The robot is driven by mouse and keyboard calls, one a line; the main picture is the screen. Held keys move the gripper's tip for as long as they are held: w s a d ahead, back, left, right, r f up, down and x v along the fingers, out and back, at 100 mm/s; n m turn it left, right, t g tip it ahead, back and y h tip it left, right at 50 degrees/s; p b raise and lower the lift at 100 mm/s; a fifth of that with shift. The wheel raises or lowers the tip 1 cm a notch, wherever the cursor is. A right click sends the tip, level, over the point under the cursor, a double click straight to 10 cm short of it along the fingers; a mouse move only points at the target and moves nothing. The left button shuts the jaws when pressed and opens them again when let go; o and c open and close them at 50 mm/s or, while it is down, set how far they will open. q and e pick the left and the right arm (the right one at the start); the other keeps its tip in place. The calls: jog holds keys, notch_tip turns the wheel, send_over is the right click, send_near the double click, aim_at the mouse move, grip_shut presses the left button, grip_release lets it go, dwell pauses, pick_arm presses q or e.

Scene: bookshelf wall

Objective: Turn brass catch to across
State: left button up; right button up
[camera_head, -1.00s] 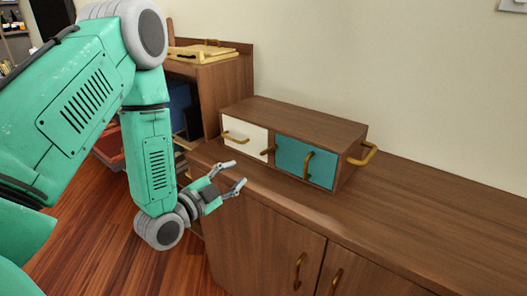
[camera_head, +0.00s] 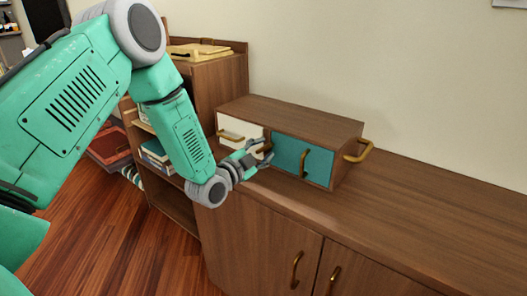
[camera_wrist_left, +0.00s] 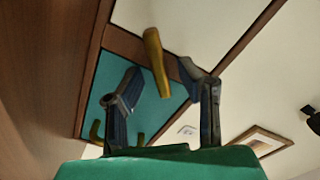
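The small wooden cabinet (camera_head: 300,114) has a white front (camera_head: 228,126) on the left and a teal front (camera_head: 288,153) on the right. The brass catch (camera_head: 265,149) sits on the wooden strip between them, partly covered by my left gripper (camera_head: 262,154). In the left wrist view, the catch (camera_wrist_left: 154,62) is a brass bar standing out at the divider. The two fingers of my left gripper (camera_wrist_left: 160,72) are apart, one on each side of the catch. I cannot tell whether either finger touches it. My right gripper is out of view.
Brass handles stand out from the teal front (camera_head: 305,163) and the cabinet's right side (camera_head: 360,151). The wooden counter (camera_head: 420,215) is clear to the right. A shelf unit (camera_head: 222,88) stands behind on the left.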

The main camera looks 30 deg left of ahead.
pick_arm(q)
grip_shut()
jog(key=shift+d, duration=0.1)
jog(key=shift+m, duration=0.3)
jog(key=m, duration=0.3)
jog(key=shift+d+f, duration=0.15)
jog(key=shift+f, duration=0.05)
jog(key=shift+s+f+m+b, duration=0.1)
jog(key=shift+f+m+b, duration=0.05)
jog(key=shift+m, duration=1)
jog(key=shift+f+m+b, duration=0.15)
jog(key=shift+m, duration=1)
jog(key=shift+f, duration=0.1)
